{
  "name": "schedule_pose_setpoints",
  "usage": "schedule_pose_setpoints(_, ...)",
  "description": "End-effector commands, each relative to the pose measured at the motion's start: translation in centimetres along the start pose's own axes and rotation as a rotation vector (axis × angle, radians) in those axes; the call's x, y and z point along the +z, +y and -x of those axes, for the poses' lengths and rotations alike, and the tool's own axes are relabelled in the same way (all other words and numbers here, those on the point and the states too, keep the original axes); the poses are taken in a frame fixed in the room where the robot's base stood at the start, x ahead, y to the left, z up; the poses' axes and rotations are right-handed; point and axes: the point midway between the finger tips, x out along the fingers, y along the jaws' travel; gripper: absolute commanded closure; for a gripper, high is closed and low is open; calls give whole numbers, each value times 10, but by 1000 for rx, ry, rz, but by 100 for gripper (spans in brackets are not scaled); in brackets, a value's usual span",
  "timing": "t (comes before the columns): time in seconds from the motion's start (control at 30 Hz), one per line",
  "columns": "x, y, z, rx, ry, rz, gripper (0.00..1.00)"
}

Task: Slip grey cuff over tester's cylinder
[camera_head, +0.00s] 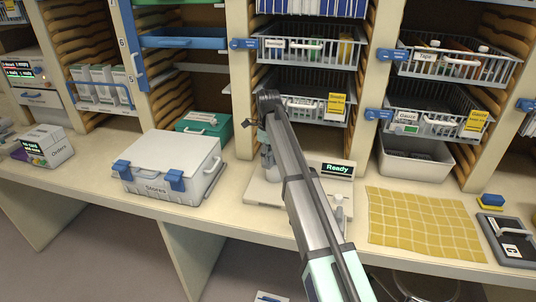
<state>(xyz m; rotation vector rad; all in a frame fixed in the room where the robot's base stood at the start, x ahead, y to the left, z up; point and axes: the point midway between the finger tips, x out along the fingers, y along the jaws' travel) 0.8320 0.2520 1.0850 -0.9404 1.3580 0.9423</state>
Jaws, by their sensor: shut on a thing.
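The tester (262,192) is a pale unit on the bench, with a lit display (337,169) reading "Ready". My arm crosses in front of it and hides much of its middle. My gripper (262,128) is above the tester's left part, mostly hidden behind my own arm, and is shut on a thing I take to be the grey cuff. A grey rounded form (266,158) shows just left of the arm over the tester. I cannot tell whether it is the cuff or the cylinder, or whether the two touch.
A white "Stores" case (165,160) with blue latches stands left of the tester. A teal case (205,124) is behind it. A yellow checked mat (422,222) lies to the right. Wire baskets (306,47) on shelves and a grey bin (413,160) line the back.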

Motion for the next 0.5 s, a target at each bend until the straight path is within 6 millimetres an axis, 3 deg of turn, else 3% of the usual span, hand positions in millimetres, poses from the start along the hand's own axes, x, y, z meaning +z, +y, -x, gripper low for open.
schedule_pose_setpoints(0.5, 0, 0, -20, -1, -1, 0, 98)
